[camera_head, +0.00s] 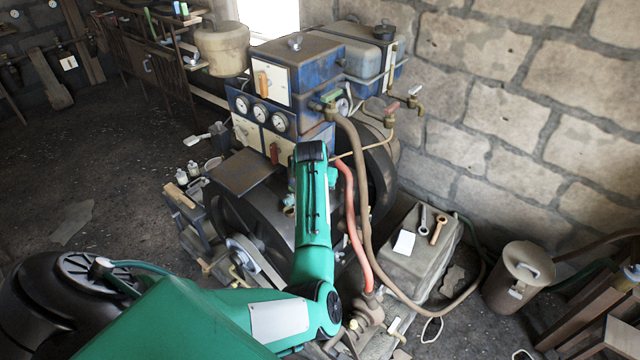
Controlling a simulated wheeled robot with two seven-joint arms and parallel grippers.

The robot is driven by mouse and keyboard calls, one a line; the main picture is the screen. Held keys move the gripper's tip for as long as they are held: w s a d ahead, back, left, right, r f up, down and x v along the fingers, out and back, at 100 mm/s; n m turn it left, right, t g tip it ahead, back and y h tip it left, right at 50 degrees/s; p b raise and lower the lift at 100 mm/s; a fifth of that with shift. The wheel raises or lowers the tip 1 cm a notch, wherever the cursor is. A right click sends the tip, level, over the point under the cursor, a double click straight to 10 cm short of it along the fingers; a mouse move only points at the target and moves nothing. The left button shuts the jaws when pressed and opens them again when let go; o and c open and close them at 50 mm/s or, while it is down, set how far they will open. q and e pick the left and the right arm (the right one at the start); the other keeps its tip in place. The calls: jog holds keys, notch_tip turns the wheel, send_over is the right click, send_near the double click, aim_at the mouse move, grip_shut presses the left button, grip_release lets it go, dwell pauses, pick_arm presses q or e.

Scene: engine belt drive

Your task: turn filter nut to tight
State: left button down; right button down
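A blue and grey engine-like machine (318,75) stands against the stone wall, with dials, valves, pipes and a large dark wheel (378,165). I cannot pick out the filter nut with certainty. Small brass-coloured fittings show just left of my green arm, and my arm covers part of the machine's front. My green arm comes in from the lower left, bends at the bottom middle and reaches up to the machine front. No gripper fingers show at its far end. My other arm does not show.
A grey box (405,262) with a wrench (423,218), an orange-handled tool (438,230) and a white paper (404,242) stands right of the machine. A red hose (350,220) and a brown hose (366,200) hang beside my arm. A lidded can (517,278) stands farther right.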

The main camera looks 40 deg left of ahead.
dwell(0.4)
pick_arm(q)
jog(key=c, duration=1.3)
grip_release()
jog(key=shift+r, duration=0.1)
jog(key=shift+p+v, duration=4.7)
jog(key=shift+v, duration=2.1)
